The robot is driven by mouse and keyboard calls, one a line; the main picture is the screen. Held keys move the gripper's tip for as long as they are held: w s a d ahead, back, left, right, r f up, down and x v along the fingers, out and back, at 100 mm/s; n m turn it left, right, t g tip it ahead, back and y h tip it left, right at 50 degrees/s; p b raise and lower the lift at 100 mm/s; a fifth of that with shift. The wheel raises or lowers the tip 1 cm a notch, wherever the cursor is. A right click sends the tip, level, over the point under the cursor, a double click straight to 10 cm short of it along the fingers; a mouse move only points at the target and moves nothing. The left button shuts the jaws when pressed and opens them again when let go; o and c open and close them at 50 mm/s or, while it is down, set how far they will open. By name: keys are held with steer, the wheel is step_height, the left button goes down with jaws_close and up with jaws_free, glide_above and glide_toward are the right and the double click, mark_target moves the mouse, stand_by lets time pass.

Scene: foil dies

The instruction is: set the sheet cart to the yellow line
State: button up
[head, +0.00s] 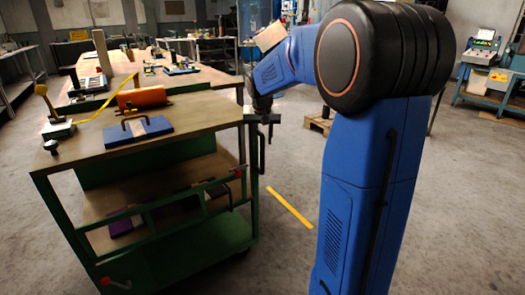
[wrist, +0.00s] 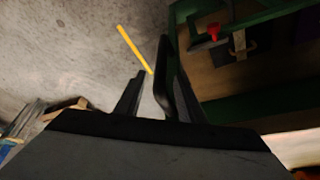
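The sheet cart is green with a wooden top (head: 185,114) and a lower shelf; it fills the left foreground of the head view. Its green frame (wrist: 265,103) is at the right of the wrist view. The yellow line (head: 290,207) lies on the floor to the cart's right, apart from it; it also shows in the wrist view (wrist: 134,49). My gripper (head: 262,118) is at the cart's right edge, by a dark upright handle (head: 262,153). In the wrist view the fingers (wrist: 150,92) stand apart, with a dark bar close to the right one. Contact cannot be told.
A red-tipped lever (head: 115,284) is low at the cart's front. A long workbench (head: 205,77) stands behind. The floor around the line is clear.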

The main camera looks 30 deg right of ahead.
mark_target(263, 150)
steer(key=x, duration=0.7)
steer(key=shift+f, duration=0.25)
steer(key=shift+d, duration=0.1)
jaws_close()
